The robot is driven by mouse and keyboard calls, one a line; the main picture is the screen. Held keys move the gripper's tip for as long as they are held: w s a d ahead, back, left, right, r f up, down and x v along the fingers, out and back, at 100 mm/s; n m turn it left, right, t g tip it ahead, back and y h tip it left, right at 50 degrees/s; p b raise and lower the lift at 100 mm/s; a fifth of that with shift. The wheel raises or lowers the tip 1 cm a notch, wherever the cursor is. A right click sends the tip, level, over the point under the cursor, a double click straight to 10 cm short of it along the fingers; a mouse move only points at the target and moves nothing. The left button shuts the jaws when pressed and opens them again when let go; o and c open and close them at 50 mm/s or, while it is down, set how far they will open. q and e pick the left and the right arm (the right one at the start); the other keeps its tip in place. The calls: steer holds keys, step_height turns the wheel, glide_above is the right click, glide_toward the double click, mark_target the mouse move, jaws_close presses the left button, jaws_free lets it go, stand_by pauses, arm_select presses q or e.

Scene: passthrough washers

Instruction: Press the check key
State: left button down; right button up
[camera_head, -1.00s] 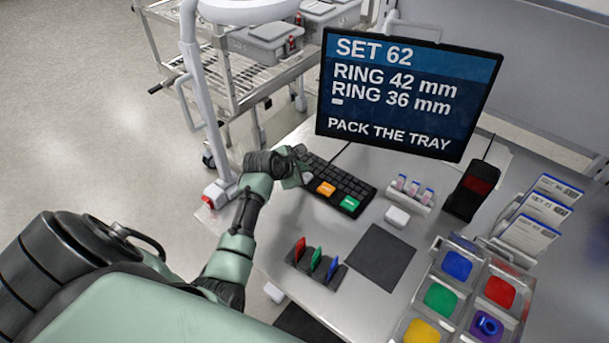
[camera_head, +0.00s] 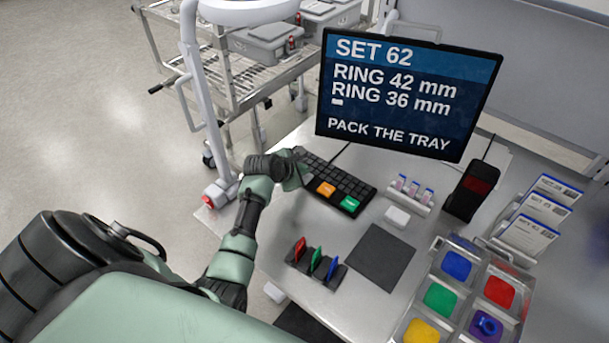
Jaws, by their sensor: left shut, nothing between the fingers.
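A black keyboard (camera_head: 344,187) lies on the table in front of the monitor. It has a large orange key (camera_head: 326,189) and a large green key (camera_head: 349,203) along its near edge; their lettering is too small to read. A greyish key (camera_head: 308,179) shows at the left end, partly hidden by my gripper. My left gripper (camera_head: 302,180) is shut and empty, pointing down at the keyboard's left end, close to that greyish key. I cannot tell whether the tips touch it. My right gripper is out of view.
The monitor (camera_head: 408,95) reads "SET 62", two ring sizes and "PACK THE TRAY". A holder with coloured tabs (camera_head: 314,264), a dark mat (camera_head: 380,257), a white block (camera_head: 397,217) and a tray of coloured compartments (camera_head: 440,298) stand nearby. A lamp post (camera_head: 190,100) rises at the left.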

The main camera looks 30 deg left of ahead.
arm_select(q)
steer(key=shift+f, duration=0.5)
stand_by(0.4)
steer(key=shift+r, duration=0.1)
steer(key=shift+r+p, duration=0.6)
steer(key=shift+r, duration=0.2)
steer(key=shift+r, duration=2.5)
